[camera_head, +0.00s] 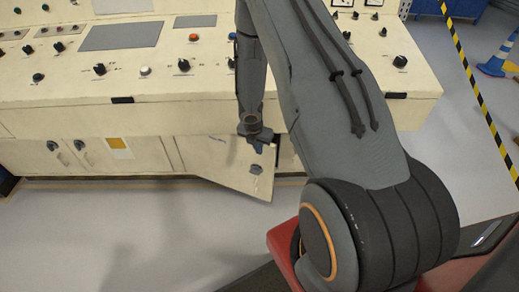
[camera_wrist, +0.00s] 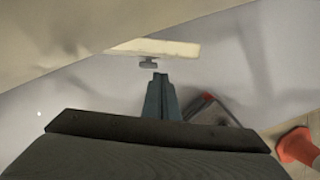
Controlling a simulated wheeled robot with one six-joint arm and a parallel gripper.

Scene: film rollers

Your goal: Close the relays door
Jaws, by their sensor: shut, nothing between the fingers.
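The relays door (camera_head: 228,163) is a cream panel low on the front of the control console. In the head view it stands swung outward from the cabinet, with part of the opening edge in shadow. In the wrist view the door (camera_wrist: 170,47) shows as a pale strip with a dark handle (camera_wrist: 148,63) on its near side. My gripper (camera_wrist: 160,78) has its fingers together, pointing toward the handle, with a small gap seen between tips and handle. In the head view my wrist hangs over the door and hides part of it.
The console desk (camera_head: 60,122) with knobs overhangs the doors. Closed cabinet doors (camera_head: 75,155) with dark handles lie to the left. An orange cone (camera_wrist: 299,146) stands at right in the wrist view. The grey floor (camera_head: 120,225) before the console is clear.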

